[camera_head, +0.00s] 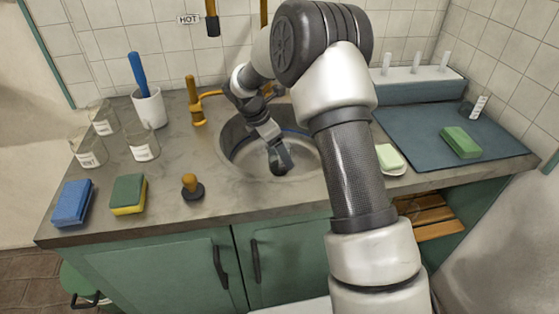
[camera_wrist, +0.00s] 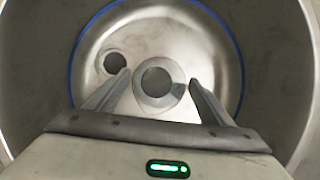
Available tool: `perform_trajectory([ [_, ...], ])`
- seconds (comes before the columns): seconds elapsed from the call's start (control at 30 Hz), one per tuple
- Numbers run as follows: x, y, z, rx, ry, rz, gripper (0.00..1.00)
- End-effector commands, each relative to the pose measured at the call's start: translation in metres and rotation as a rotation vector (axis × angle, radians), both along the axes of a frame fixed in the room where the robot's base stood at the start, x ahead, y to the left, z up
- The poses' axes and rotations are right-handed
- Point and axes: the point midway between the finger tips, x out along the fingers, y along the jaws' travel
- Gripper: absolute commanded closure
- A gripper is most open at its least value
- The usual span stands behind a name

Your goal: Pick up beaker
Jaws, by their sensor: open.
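My gripper (camera_head: 280,163) reaches down into the round metal sink (camera_head: 237,150) in the head view. In the wrist view my gripper (camera_wrist: 160,77) is open, with its two fingers apart above the sink floor. A round, ringed grey shape (camera_wrist: 157,84) shows between the fingertips; I cannot tell whether it is a clear beaker seen from above or a sink fitting. Three clear labelled beakers, a back one (camera_head: 103,120), a left one (camera_head: 89,150) and a front one (camera_head: 142,144), stand upright on the counter at the left, away from my gripper.
A brass tap (camera_head: 194,102) stands behind the sink's left side. A white cup with a blue-handled brush (camera_head: 148,108), a blue sponge (camera_head: 73,203), a green-yellow sponge (camera_head: 128,194) and a plunger (camera_head: 192,188) stand left. A dark mat (camera_head: 420,130) lies right. A dark round hole (camera_wrist: 115,63) shows in the sink.

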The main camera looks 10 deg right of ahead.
Motion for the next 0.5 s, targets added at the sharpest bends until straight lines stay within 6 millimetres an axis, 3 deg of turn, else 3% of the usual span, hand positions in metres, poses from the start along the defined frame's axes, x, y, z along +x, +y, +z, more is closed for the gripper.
perform_trajectory([
  [0.2,0.006,-0.015,-0.033,0.000,0.001,-0.002,0.25],
  [0.5,0.007,-0.017,-0.036,-0.001,0.001,0.000,0.28],
])
